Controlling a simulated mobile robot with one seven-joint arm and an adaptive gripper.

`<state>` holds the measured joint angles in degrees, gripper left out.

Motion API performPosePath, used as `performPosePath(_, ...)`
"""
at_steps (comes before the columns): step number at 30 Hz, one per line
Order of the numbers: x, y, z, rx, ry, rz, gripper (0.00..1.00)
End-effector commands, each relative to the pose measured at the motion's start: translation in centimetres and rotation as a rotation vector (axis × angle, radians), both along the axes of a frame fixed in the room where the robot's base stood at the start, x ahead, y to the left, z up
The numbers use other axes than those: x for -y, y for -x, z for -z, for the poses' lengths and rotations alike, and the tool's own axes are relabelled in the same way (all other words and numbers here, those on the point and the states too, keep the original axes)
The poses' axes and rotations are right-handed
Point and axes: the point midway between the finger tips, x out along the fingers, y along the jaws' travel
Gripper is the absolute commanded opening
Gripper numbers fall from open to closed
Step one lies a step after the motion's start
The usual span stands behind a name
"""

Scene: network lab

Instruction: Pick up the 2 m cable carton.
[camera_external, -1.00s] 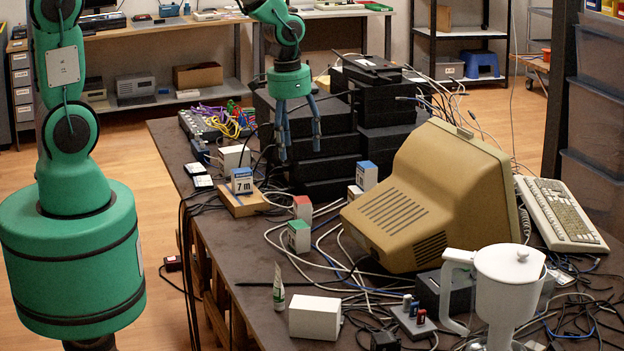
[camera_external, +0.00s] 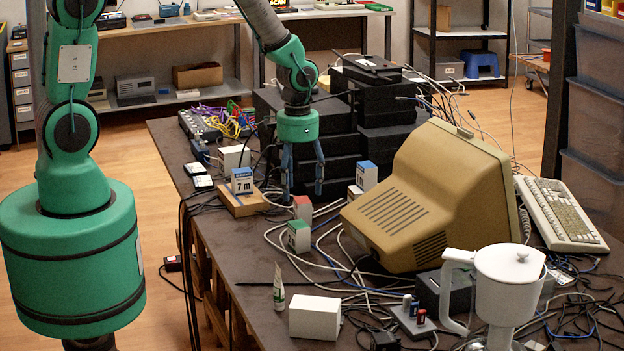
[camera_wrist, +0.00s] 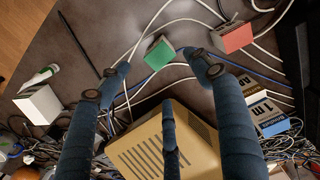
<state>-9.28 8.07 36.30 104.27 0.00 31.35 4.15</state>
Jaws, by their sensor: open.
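Several small white cartons with coloured tops stand on the dark table. A blue-topped one (camera_external: 242,181) reads "7 m" and stands on a wooden board. Another blue-topped carton (camera_external: 366,176) shows only part of an "m". A red-topped carton (camera_external: 302,208) and a green-topped carton (camera_external: 299,236) have no legible length here, so I cannot tell which is 2 m. My gripper (camera_external: 303,190) is open and empty, pointing down above the table behind the red-topped carton. In the wrist view, the green top (camera_wrist: 160,54) lies between my spread fingers (camera_wrist: 155,85); the red top (camera_wrist: 232,37) is right of them.
A beige monitor (camera_external: 430,200) stands right of the cartons. Black boxes (camera_external: 325,170) are stacked behind my gripper. Loose cables (camera_external: 345,262) cover the table around the cartons. A white box (camera_external: 315,317), a tube (camera_external: 278,288) and a white jug (camera_external: 508,280) are nearer the front.

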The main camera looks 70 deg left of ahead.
Motion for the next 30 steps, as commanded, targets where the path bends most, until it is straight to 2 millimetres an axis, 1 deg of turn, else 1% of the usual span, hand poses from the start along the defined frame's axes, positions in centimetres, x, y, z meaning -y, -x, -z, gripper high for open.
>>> performPosePath(5,0.0,0.1,2.1,-0.003,0.000,0.000,0.65)
performPosePath(12,0.0,0.1,5.7,-0.002,0.000,0.000,0.65)
performPosePath(16,0.0,0.1,7.3,-0.002,0.000,0.000,0.65)
performPosePath(21,0.0,0.0,8.1,0.000,0.000,0.000,0.65)
performPosePath(30,0.0,0.0,8.2,0.000,0.000,0.000,0.65)
